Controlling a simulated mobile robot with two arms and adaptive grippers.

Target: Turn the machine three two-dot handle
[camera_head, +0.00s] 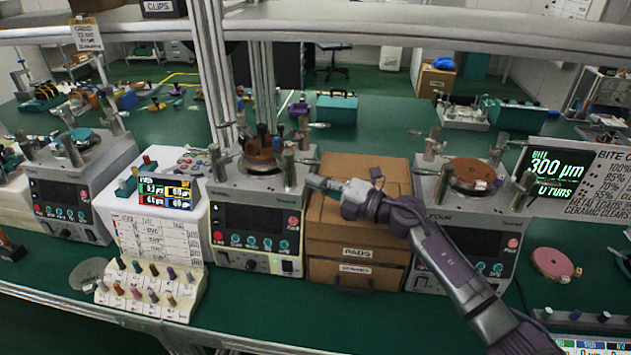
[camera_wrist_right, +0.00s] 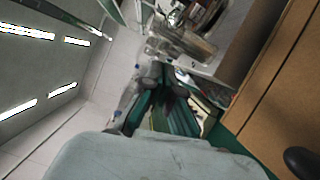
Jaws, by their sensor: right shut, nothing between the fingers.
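The middle machine (camera_head: 258,215) has a dark screen, a row of teal knobs and a brown round plate (camera_head: 262,155) on top. Its label is not readable. Metal cylinders stand around the plate, including one at its left (camera_head: 217,163) and one at its right (camera_head: 289,170). Dot marks are too small to make out, so I cannot tell which is the two-dot handle. My right gripper (camera_head: 316,182) is shut and empty, pointing left, just right of the machine's top. I cannot tell whether it touches anything. My left gripper is not in view.
Brown drawer boxes (camera_head: 352,229) marked PADS stand right of the middle machine, behind my right arm. A machine marked FOUR (camera_head: 475,240) is further right. A white display unit (camera_head: 150,210) and a rack of coloured pegs (camera_head: 150,292) are left.

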